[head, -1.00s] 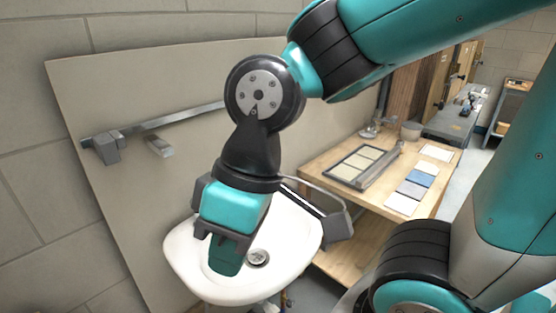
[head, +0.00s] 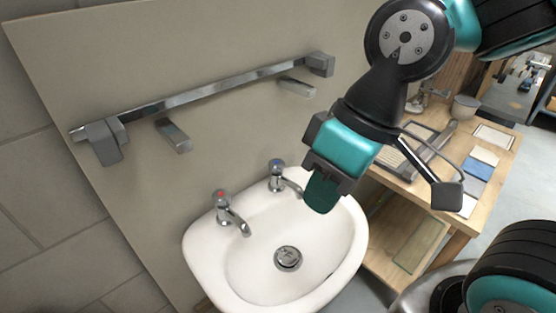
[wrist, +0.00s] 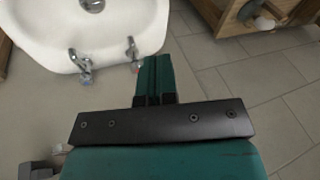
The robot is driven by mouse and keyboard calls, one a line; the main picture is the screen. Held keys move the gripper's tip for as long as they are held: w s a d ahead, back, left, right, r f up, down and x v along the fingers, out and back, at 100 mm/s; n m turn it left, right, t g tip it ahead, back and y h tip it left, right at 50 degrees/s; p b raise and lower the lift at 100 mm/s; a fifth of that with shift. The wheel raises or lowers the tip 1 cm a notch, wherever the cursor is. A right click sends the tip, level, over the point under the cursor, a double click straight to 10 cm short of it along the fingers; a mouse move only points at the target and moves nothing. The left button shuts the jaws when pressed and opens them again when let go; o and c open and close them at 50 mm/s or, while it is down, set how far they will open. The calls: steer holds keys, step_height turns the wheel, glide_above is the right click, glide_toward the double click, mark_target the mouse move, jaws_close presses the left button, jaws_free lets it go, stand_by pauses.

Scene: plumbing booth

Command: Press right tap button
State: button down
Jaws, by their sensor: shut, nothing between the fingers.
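The right tap (head: 276,180) is chrome with a blue-marked top button and stands on the back rim of the white sink (head: 205,268). The left tap (head: 224,207) has a red-marked button. My gripper (head: 321,193) is shut and empty, to the right of the right tap in the head view, with a visible gap between them.
A chrome rail (head: 215,88) runs along the board behind the sink, with two small blocks below it. A wooden workbench (head: 480,208) with tiles and tools stands at the right. The space above the basin is open.

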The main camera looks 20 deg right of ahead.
steer(key=w+r+t+p, duration=0.1)
steer(key=w+p, duration=0.3)
steer(key=w, duration=0.3)
steer(key=n+t+h+p, duration=0.35)
steer(key=t+p, duration=0.45)
steer(key=p, duration=0.4)
glide_above(275, 163)
step_height(275, 163, down, 9)
steer(key=shift+m, duration=0.35)
steer(key=shift+f+b, duration=0.15)
steer(key=shift+b, duration=0.2)
step_height(275, 163, down, 9)
steer(key=b, duration=0.6)
steer(key=shift+r, duration=0.2)
steer(key=shift+f+b, duration=0.35)
steer(key=shift+b, duration=0.2)
